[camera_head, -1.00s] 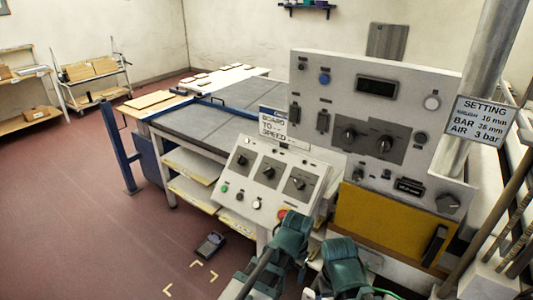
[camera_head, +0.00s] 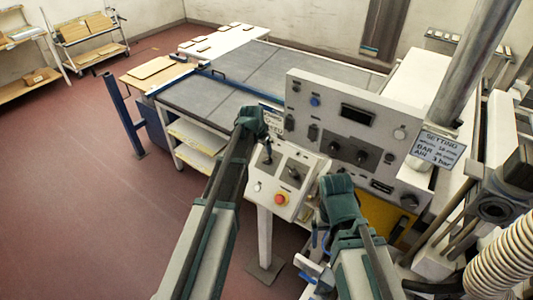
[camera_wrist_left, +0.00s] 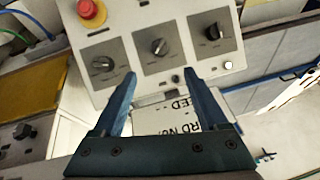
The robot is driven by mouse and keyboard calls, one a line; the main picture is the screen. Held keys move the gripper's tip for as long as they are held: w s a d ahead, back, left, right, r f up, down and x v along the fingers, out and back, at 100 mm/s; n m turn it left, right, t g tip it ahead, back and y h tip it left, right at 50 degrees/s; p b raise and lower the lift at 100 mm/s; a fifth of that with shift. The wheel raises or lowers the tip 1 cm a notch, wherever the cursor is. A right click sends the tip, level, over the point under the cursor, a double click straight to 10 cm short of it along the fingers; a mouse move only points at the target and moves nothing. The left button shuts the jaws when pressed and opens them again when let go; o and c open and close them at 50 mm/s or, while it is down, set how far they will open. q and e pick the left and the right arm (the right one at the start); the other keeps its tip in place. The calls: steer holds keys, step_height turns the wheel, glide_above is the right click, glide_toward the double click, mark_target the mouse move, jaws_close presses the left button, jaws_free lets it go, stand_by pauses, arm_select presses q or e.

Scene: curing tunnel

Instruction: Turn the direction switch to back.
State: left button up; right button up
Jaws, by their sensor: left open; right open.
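Three black rotary switches stand in a row on the sloped control panel (camera_head: 277,187). In the left wrist view they are the switch nearest the red button (camera_wrist_left: 103,63), the middle switch (camera_wrist_left: 159,46) and the far switch (camera_wrist_left: 214,32). Their labels are too small to read, so I cannot tell which is the direction switch. My left gripper (camera_wrist_left: 160,73) is open and empty, its fingertips spread below the middle switch in that view, with no contact visible. In the head view my left gripper (camera_head: 267,150) is over the panel. My right gripper (camera_head: 320,236) is low, right of the panel, partly hidden.
A red emergency button (camera_head: 281,199) sits on the panel near the switches. A taller grey control cabinet (camera_head: 340,118) stands behind, with a sign (camera_head: 437,148) on a pole to its right. A long grey table (camera_head: 225,95) extends behind the panel. Floor on the left is clear.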

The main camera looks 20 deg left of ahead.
mark_target(267, 159)
arm_select(q)
steer(key=shift+f, duration=0.15)
steer(key=b+x, duration=1.2)
steer(key=x, duration=0.1)
steer(key=shift+w+f+b, duration=0.1)
steer(key=shift+f+b, duration=0.25)
steer(key=shift+r, duration=0.1)
jaws_close()
